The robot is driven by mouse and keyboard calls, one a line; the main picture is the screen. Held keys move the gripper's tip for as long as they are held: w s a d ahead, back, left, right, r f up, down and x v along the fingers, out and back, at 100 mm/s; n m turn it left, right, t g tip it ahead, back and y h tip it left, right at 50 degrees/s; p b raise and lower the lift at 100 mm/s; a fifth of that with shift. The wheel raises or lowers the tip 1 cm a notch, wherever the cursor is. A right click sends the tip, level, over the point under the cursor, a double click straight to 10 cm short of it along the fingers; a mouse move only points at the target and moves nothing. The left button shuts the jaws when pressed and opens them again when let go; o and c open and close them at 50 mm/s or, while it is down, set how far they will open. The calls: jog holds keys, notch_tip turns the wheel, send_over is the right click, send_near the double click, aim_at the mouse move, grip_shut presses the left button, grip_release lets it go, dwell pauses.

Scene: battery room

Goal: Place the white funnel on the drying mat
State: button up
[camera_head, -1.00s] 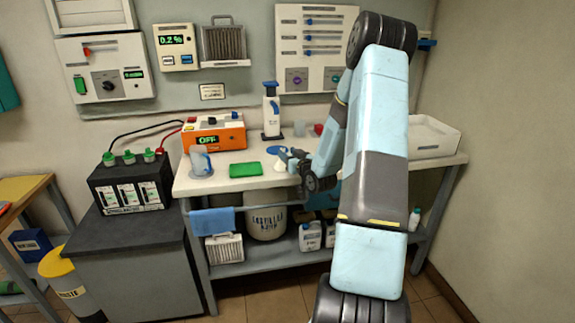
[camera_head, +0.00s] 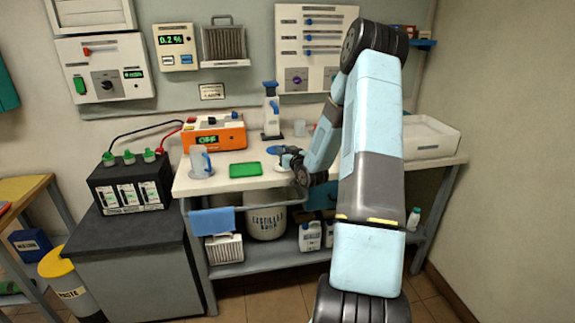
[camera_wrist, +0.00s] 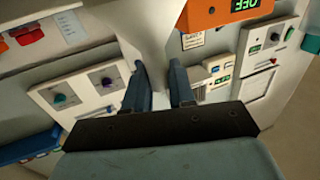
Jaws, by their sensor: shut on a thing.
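My gripper (camera_head: 289,158) is over the front middle of the white bench. In the wrist view its two dark blue fingers (camera_wrist: 160,85) are shut on the white funnel (camera_wrist: 155,35), which extends beyond the fingertips. In the head view the funnel is small and hard to make out beside the gripper. A flat green rectangle, which looks like the drying mat (camera_head: 245,170), lies on the bench left of the gripper and is empty.
A clear jug (camera_head: 200,160) stands left of the green mat. Behind are the orange charger (camera_head: 215,133) and a white bottle with a blue top (camera_head: 271,112). A white tray (camera_head: 432,137) is at the right. A blue cloth (camera_head: 212,221) hangs on the front rail.

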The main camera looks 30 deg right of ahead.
grip_shut()
jog(key=shift+r, duration=0.1)
